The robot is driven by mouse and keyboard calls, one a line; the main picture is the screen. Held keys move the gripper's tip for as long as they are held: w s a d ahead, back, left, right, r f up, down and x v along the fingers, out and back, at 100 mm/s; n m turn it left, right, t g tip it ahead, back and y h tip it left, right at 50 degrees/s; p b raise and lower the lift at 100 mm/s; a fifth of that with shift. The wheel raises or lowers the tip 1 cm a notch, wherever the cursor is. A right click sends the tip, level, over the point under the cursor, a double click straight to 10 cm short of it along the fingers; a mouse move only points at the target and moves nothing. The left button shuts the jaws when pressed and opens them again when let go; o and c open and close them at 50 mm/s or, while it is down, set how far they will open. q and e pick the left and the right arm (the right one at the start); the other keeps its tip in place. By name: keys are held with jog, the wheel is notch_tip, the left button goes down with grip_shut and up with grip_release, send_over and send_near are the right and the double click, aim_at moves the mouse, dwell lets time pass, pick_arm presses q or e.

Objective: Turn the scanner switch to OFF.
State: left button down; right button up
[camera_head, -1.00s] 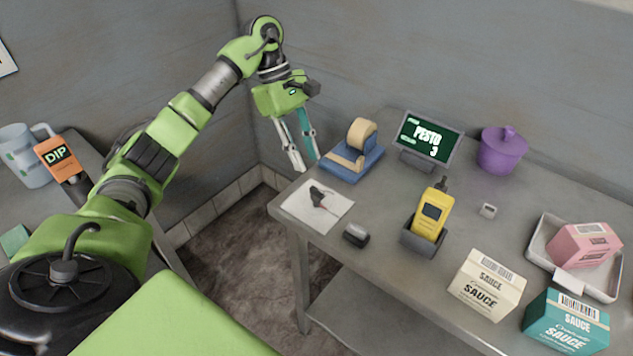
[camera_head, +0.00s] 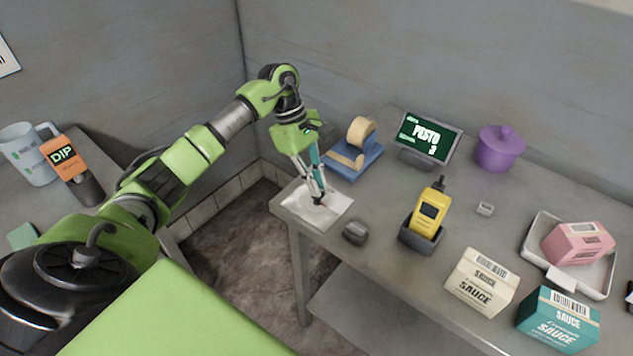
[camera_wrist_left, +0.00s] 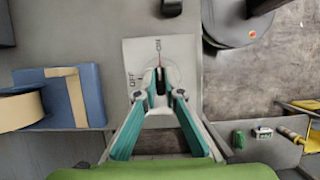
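The scanner switch is a white plate (camera_head: 330,216) on the near left corner of the table, with a black lever. In the left wrist view the plate (camera_wrist_left: 178,50) carries the words OFF at left and ON at top. The black lever (camera_wrist_left: 160,82) has a red pointer aimed at ON. My left gripper (camera_head: 318,198) points down over the plate. In the wrist view the left gripper's fingertips (camera_wrist_left: 159,95) are apart, one on each side of the lever; contact cannot be told. My right gripper is not in view.
A blue tape dispenser (camera_head: 366,163) stands just behind the plate. A small dark device (camera_head: 356,232) lies to its right, then a yellow scanner (camera_head: 432,212) in a dark cradle (camera_head: 420,239). A display (camera_head: 430,138), purple pot (camera_head: 498,148) and sauce boxes (camera_head: 481,283) are farther off.

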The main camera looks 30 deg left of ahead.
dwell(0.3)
pick_arm(q)
jog(key=n+t+b, duration=0.1)
jog(key=n+b, duration=0.1)
jog(key=n, duration=0.1)
jog(key=shift+f+n+b, duration=0.15)
jog(key=shift+n+b, duration=0.15)
jog(key=shift+b, duration=0.05)
jog(key=n+t+b, duration=0.1)
jog(key=n, duration=0.1)
jog(key=n+t+y+b, duration=0.1)
jog(key=n+b, duration=0.1)
jog(key=n, duration=0.1)
jog(key=n+y+b, duration=0.1)
jog(key=n, duration=0.1)
jog(key=n+t+b, duration=0.1)
jog(key=n+b, duration=0.1)
jog(key=n, duration=0.1)
jog(key=shift+d+n+t+y, duration=0.1)
jog(key=shift+n+t+y, duration=0.2)
jog(key=shift+y, duration=0.1)
jog(key=shift+r+n+y+b, duration=0.2)
jog(key=shift+n+y+b, duration=0.5)
jog(key=shift+n, duration=1.2)
jog(key=c, duration=2.1)
grip_release()
jog(key=shift+s, duration=0.1)
jog(key=shift+c, duration=0.2)
